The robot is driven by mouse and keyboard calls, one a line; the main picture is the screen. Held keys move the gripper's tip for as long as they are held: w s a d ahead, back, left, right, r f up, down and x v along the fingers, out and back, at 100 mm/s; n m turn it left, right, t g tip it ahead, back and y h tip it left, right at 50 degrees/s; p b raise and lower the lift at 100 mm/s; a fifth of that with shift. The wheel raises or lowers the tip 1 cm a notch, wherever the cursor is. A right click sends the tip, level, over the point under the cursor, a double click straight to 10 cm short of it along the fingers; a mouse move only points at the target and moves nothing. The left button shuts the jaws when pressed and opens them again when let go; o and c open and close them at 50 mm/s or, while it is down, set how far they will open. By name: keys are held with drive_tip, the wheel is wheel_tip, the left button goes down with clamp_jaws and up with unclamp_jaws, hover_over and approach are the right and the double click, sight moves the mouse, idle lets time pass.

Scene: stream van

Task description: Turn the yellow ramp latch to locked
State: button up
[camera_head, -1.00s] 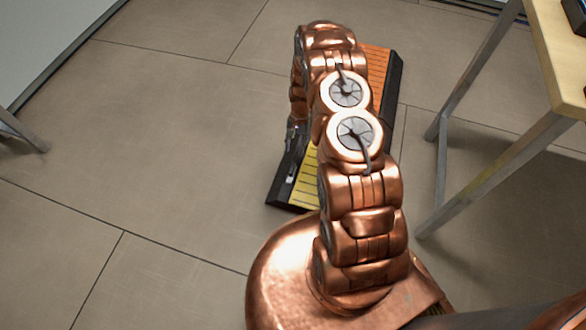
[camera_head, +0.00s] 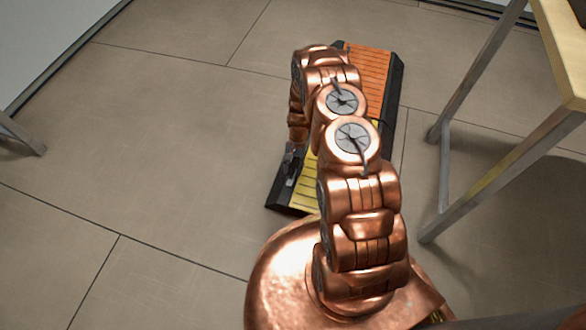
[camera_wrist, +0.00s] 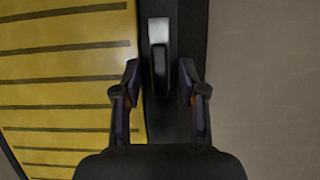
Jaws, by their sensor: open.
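The ramp's yellow panel (camera_wrist: 60,70) with dark ribs fills the left of the wrist view. Along its right side runs a black edge strip, and on that strip is the latch (camera_wrist: 159,45), a narrow handle with a pale grey top and a darker lower part. My gripper (camera_wrist: 158,68) is open, with one finger on each side of the latch and a gap at both sides. In the head view the yellow panel (camera_head: 304,190) is partly hidden by my arm. My gripper shows there only as a small dark shape at the ramp's left edge.
The ramp's orange panel (camera_head: 370,70) lies beyond the yellow one. A table (camera_head: 558,60) with grey metal legs stands at the right, near the ramp. Tiled floor (camera_head: 170,140) to the left of the ramp is clear.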

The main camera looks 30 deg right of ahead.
drive_tip(key=shift+c, duration=0.2)
clamp_jaws()
drive_tip(key=shift+r+n+p, duration=0.1)
drive_tip(key=shift+n+p, duration=0.2)
drive_tip(key=shift+p, duration=0.1)
drive_tip(key=n+h+p, duration=0.1)
drive_tip(key=n+p, duration=0.1)
drive_tip(key=shift+r+n+g, duration=0.1)
drive_tip(key=shift+n+g, duration=0.2)
drive_tip(key=shift+n, duration=0.1)
drive_tip(key=n+h+p, duration=0.1)
drive_tip(key=n, duration=0.1)
drive_tip(key=n+h+p, duration=0.1)
drive_tip(key=n, duration=0.2)
drive_tip(key=shift+n+g+p, duration=0.3)
drive_tip(key=shift+p, duration=0.05)
drive_tip(key=n+h+p, duration=0.1)
drive_tip(key=n+h, duration=0.1)
drive_tip(key=n, duration=0.2)
drive_tip(key=shift+n, duration=0.3)
drive_tip(key=n, duration=0.2)
drive_tip(key=n+t+h, duration=0.1)
drive_tip(key=n, duration=0.1)
drive_tip(key=shift+d+f, duration=0.1)
drive_tip(key=shift+f, duration=0.1)
drive_tip(key=shift+n+h, duration=0.3)
